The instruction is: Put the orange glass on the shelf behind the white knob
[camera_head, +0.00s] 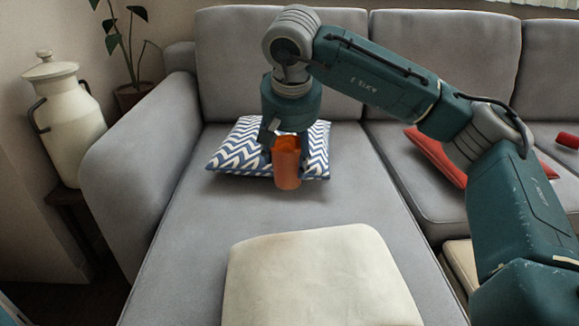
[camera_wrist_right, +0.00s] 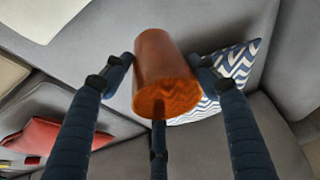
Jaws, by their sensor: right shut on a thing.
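The orange glass (camera_head: 287,170) is held over the grey sofa seat, in front of a blue-and-white zigzag cushion. My right gripper (camera_head: 284,150) points down and is shut around the glass. In the right wrist view the orange glass (camera_wrist_right: 162,65) sits between the dark fingers of the right gripper (camera_wrist_right: 163,72), tilted in that picture. Whether the glass touches the seat I cannot tell. My left gripper is not in view. No shelf or white knob can be made out in either view.
The zigzag cushion (camera_head: 238,148) lies behind the glass. A cream cushion (camera_head: 315,280) lies at the front of the grey sofa (camera_head: 190,235), a red cushion (camera_head: 437,157) at right. A white milk can (camera_head: 68,118) and a potted plant (camera_head: 130,92) stand at left.

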